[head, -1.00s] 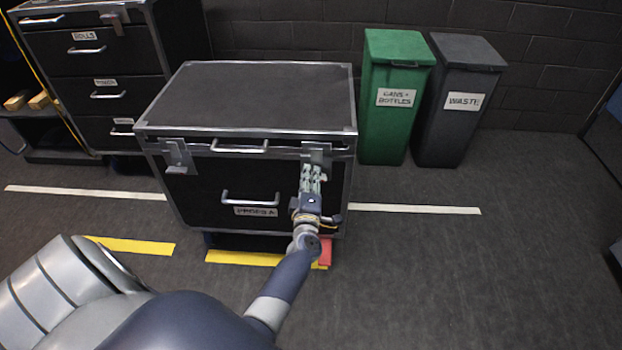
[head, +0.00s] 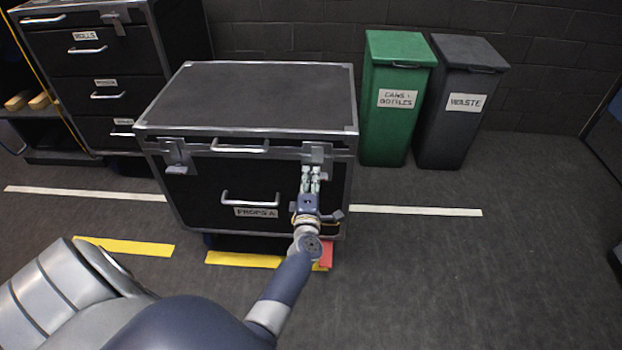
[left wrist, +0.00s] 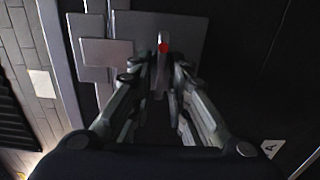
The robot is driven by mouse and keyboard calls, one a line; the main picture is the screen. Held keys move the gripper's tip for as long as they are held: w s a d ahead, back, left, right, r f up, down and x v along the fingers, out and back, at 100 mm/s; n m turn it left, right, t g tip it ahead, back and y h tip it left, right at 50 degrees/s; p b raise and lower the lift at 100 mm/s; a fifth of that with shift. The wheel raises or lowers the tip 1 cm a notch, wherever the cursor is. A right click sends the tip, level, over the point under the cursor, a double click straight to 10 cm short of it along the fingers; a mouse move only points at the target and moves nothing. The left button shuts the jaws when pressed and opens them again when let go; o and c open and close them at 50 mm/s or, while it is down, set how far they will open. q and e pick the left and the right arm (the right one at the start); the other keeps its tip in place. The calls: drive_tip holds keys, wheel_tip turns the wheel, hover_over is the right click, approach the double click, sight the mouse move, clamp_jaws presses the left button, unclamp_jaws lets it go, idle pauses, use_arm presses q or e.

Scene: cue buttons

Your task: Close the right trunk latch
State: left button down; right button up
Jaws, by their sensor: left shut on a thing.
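The black trunk (head: 250,95) with metal edges stands in the middle of the head view, its lid down. The right trunk latch (head: 317,152) is a grey metal plate at the front right, just under the lid edge. My left gripper (head: 311,172) is at the latch's lower part, its fingers pointing up at it. In the left wrist view the gripper (left wrist: 160,62) is shut on a narrow grey latch part, with the wider latch plate (left wrist: 187,30) behind. The fingers hide part of the latch. My right gripper is not in view.
The left latch (head: 177,155) and a drawer handle (head: 250,198) are on the trunk's front. A drawer case (head: 95,70) stands back left. A green bin (head: 398,100) and a grey waste bin (head: 460,105) stand back right. The floor right of the trunk is clear.

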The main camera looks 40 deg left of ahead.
use_arm(q)
drive_tip(key=c, duration=1.8)
unclamp_jaws()
drive_tip(key=shift+o, duration=0.2)
drive_tip(key=v, duration=0.7)
drive_tip(key=shift+s, duration=0.3)
drive_tip(key=shift+d, duration=0.15)
